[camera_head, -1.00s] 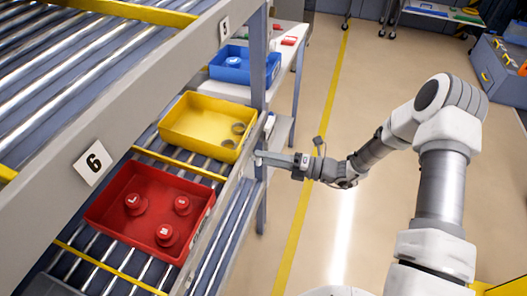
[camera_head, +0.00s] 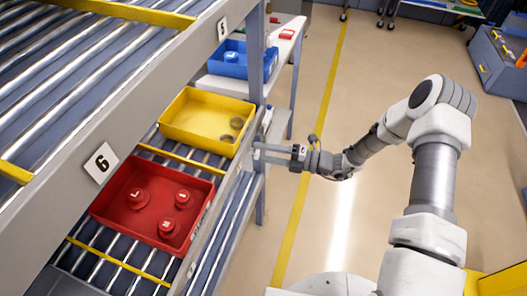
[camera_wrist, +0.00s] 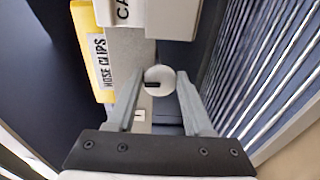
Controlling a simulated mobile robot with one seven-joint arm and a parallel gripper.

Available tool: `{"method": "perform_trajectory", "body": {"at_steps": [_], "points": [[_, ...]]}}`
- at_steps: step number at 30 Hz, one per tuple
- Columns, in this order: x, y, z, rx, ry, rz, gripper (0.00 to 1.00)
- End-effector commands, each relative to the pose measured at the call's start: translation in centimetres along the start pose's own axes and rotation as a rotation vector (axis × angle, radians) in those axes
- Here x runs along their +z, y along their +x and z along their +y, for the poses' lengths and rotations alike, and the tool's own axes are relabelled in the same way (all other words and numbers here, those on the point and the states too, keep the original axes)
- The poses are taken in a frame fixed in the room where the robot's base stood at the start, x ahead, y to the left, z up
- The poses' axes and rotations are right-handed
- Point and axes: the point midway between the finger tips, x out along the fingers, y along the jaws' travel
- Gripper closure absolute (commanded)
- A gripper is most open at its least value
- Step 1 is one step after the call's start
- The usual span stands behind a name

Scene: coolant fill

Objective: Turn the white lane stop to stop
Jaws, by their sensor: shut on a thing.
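The white lane stop (camera_wrist: 158,80) is a round white knob with a short black mark, on the grey rail in the wrist view. The mark lies roughly level across the picture. My gripper (camera_wrist: 160,88) has one finger on each side of the knob and is shut on it. In the head view my gripper (camera_head: 258,152) reaches from the right to the rack's front rail, beside the yellow bin (camera_head: 178,133). The knob is too small to make out there.
A red bin (camera_head: 122,226) with several red lidded items stands on the lower rollers. A blue bin (camera_head: 216,68) stands farther back. A yellow edge with a "HOSE CLIPS" label (camera_wrist: 100,62) lies left of the knob.

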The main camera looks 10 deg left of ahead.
Motion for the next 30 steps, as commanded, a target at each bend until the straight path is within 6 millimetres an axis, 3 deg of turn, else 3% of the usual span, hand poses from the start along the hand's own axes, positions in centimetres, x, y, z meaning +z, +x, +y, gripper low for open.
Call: {"method": "perform_trajectory", "body": {"at_steps": [3,4,8,20,23,30], "points": [[-0.1,0.0,0.0,0.001,0.003,0.003,1.00],[-0.1,0.0,0.0,0.002,0.003,0.003,0.43],[-0.1,0.0,0.0,0.001,0.002,0.002,0.20],[0.0,-0.7,0.0,0.000,-0.001,-0.001,0.20],[0.1,-2.1,0.0,-0.002,-0.001,-0.004,0.20],[0.1,-7.7,-0.1,-0.001,-0.001,-0.005,0.20]]}}
